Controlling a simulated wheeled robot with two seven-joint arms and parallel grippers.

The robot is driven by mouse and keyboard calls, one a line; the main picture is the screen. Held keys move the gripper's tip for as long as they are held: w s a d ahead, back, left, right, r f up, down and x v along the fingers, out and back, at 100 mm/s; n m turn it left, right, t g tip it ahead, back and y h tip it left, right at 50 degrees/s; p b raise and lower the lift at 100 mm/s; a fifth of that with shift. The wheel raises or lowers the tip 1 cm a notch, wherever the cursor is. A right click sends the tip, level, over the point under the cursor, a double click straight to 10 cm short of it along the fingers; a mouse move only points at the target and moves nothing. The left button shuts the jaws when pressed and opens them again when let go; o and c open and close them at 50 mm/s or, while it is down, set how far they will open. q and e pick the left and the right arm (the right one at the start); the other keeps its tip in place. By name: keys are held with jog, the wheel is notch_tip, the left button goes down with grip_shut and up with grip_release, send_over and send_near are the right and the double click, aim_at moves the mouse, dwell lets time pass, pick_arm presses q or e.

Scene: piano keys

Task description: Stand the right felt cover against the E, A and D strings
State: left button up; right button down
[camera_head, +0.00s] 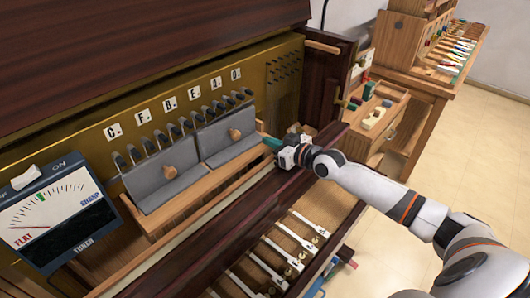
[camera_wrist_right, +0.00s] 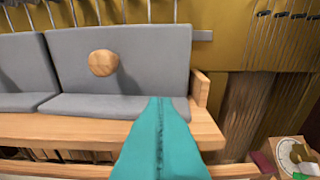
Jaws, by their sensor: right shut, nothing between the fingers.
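The right felt cover (camera_head: 217,134) is a grey panel with a round wooden knob (camera_head: 234,134). It stands upright, leaning slightly back, below the E, A and D plates, with grey felt also along its foot. In the right wrist view the right felt cover (camera_wrist_right: 150,60) fills the middle, its knob (camera_wrist_right: 103,63) facing me. The left felt cover (camera_head: 157,165) stands beside it, below the other letters. My right gripper (camera_head: 272,143) is shut and empty at the right end of the wooden ledge; its teal fingers (camera_wrist_right: 168,105) are in front of the cover's lower right.
The wooden ledge (camera_wrist_right: 200,127) carries both covers and has a raised right end. Tuning pins (camera_head: 220,106) stick out above them. A tuner meter (camera_head: 58,218) sits at the left, keys (camera_head: 270,262) lie in front, and a workbench (camera_head: 385,115) stands at the right.

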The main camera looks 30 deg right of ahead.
aim_at(248, 128)
jog(key=shift+d+r+b+x, duration=0.15)
jog(key=shift+b+x, duration=0.55)
jog(key=shift+x, duration=0.55)
jog(key=shift+d+r+b+x, duration=0.15)
jog(key=shift+b+x, duration=0.5)
jog(key=shift+x, duration=0.65)
pick_arm(q)
notch_tip(248, 128, down, 6)
jog(key=b, duration=0.2)
jog(key=shift+s, duration=0.2)
pick_arm(e)
jog(key=shift+r+x, duration=0.2)
jog(key=shift+x, duration=0.7)
jog(key=shift+r+x, duration=0.2)
jog(key=shift+x, duration=0.75)
pick_arm(q)
jog(key=shift+a+f, duration=0.1)
